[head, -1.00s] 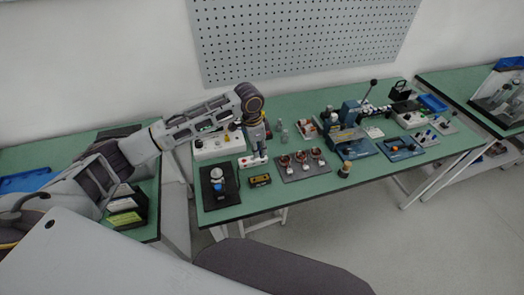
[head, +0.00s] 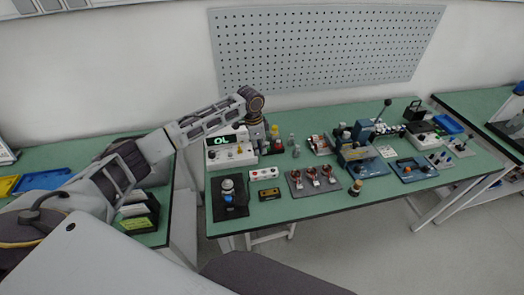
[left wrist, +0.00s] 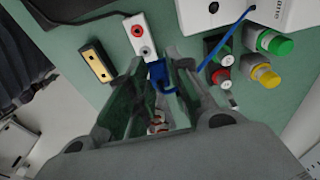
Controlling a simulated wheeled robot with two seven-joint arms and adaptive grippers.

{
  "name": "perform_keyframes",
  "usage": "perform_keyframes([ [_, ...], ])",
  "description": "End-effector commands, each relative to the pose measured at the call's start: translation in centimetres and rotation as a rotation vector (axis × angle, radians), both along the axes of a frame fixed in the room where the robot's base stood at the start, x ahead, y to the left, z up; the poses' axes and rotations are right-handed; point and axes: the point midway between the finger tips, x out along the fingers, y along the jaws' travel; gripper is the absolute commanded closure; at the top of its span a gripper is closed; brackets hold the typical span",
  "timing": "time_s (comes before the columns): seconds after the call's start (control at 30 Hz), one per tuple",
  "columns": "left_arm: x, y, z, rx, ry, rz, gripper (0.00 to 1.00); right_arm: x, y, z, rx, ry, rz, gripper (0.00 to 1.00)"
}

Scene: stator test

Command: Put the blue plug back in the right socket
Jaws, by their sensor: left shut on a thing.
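My left gripper (head: 259,147) hangs over the left part of the green table, beside the white meter. In the left wrist view its fingers (left wrist: 166,88) are shut on the blue plug (left wrist: 157,71), which shows between the fingertips. The white socket strip (head: 265,170) lies just in front of the gripper. In the left wrist view the strip (left wrist: 133,23) shows a red socket (left wrist: 141,50) and a dark socket (left wrist: 136,30); the plug is close to its end, apparently outside the sockets. The plug is hidden in the head view.
The white meter (head: 221,158) reads "OL". A black and yellow box (head: 268,193) lies in front of the strip. A black block with red and white knobs (left wrist: 219,66), a blue cable (left wrist: 236,37) and green- and yellow-capped bottles (left wrist: 274,42) stand close to the gripper.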

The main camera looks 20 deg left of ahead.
Motion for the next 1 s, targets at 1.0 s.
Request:
perform_keyframes([
  [1.0, 6.0, 7.0, -0.1, -0.001, 0.000, 0.001, 0.96, 0.0, -0.3, -0.7, -0.003, 0.000, 0.001, 0.60],
])
